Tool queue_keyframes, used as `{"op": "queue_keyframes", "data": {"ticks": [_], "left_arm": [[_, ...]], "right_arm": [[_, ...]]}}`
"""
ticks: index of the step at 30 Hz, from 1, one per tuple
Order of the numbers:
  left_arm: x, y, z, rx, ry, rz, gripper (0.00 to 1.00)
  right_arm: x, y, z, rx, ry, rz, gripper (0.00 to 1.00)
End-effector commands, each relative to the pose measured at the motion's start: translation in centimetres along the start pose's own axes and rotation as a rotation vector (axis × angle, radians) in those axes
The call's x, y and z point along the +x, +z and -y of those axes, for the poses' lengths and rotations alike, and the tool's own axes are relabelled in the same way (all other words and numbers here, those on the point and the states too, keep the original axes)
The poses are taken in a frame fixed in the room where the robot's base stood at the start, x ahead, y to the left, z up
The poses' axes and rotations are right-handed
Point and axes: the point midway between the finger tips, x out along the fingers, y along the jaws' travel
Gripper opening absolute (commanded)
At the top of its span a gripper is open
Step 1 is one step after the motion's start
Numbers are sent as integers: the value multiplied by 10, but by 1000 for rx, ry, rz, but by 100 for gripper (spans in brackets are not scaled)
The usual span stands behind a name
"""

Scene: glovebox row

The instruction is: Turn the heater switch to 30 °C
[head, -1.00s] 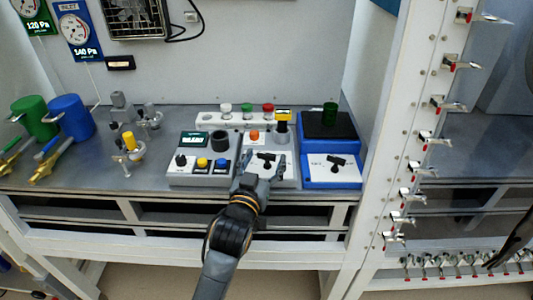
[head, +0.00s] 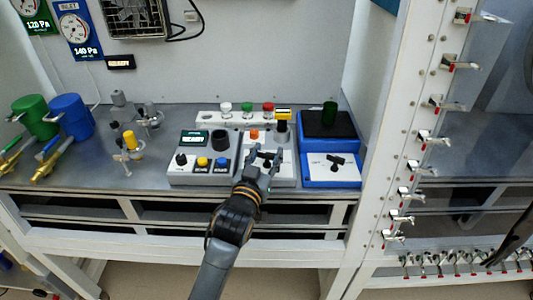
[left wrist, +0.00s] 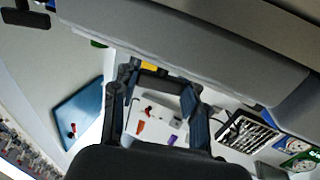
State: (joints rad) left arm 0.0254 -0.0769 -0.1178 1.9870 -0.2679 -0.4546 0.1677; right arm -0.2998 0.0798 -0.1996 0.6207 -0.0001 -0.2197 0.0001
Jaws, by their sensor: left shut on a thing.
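The middle grey-white control box (head: 283,175) stands on the bench and carries a black switch knob (head: 268,160) and an orange button (head: 254,136). My left gripper (head: 266,156) reaches over this box from the front, with its fingers on either side of the knob, shut on it. The fingers partly hide the knob and its markings, so I cannot read its setting. In the left wrist view the two fingers (left wrist: 156,95) stand apart with a dark bar between their tips.
A grey box (head: 202,178) with a display and yellow and blue buttons stands just left. A blue hotplate (head: 332,182) with its own black knob stands just right. Behind is a white strip (head: 236,118) with coloured knobs. A white post (head: 385,130) rises at right.

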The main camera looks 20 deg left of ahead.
Motion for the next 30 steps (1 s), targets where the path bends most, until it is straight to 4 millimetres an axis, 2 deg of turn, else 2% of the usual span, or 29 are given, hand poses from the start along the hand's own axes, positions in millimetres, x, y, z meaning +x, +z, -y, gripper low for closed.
{"op": "queue_keyframes", "data": {"ticks": [4,12,21,30], "left_arm": [[0,-6,0,11,79,0,12],[1,-4,0,11,242,-2,12],[1,-2,-1,6,390,-4,12],[1,-2,-1,-2,417,-1,12]], "right_arm": [[-20,-2,1,0,-1,0,40],[-36,-4,1,1,-2,0,40],[-38,-4,1,0,-2,0,40],[-38,-4,1,0,-2,0,40]]}}
